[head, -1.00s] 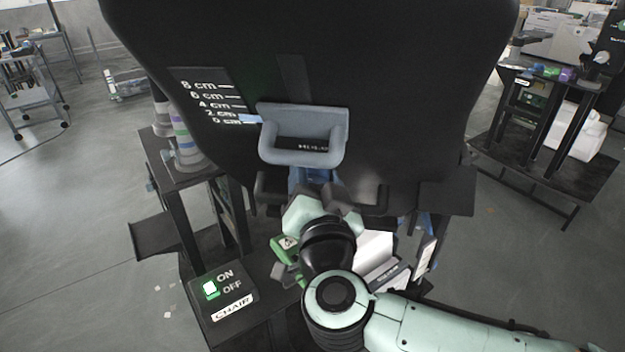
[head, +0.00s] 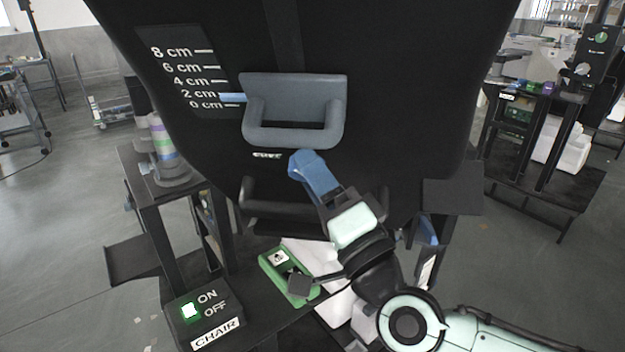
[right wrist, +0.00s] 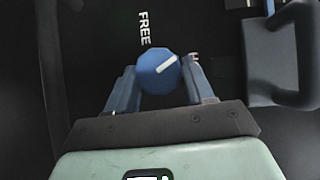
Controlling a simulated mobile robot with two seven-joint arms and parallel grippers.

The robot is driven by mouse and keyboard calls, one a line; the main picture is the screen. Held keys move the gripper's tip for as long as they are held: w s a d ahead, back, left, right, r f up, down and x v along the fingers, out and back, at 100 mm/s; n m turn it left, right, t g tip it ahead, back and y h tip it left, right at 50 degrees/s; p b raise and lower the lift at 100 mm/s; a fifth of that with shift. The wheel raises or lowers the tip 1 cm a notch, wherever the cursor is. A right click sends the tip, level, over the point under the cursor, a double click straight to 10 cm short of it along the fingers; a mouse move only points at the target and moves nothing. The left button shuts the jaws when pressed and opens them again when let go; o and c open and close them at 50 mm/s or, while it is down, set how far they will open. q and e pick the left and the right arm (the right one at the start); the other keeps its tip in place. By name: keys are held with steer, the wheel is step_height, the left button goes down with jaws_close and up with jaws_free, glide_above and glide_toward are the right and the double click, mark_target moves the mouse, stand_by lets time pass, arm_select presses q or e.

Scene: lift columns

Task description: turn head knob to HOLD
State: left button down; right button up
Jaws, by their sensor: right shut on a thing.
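The head knob (right wrist: 157,73) is a round blue knob on the black seat back, with a white pointer line. In the right wrist view the line slants to the upper right, toward a partly covered label starting with H (right wrist: 194,57). The FREE label (right wrist: 144,28) is above the knob, to its left. My right gripper (right wrist: 160,80) is shut on the knob, one blue finger on each side. In the head view my right gripper (head: 307,165) reaches up just below the grey handle, and the knob's pointer cannot be made out. My left gripper is not in view.
The grey handle (head: 294,83) sits just above the gripper. A printed cm scale (head: 185,78) with a light blue marker (head: 232,98) is left of it. A CHAIR switch box (head: 205,315) and a green item (head: 290,278) are below. Open floor lies on both sides.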

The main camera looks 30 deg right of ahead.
steer(key=m+t+y, duration=0.2)
steer(key=t+y, duration=0.1)
steer(key=shift+w+d+f, duration=0.1)
steer(key=shift+w+f, duration=0.1)
steer(key=shift+f, duration=0.15)
steer(key=shift+m+y, duration=0.3)
stand_by(0.4)
steer(key=o, duration=1)
steer(key=shift+s, duration=0.1)
steer(key=v, duration=1.3)
steer(key=shift+f, duration=0.2)
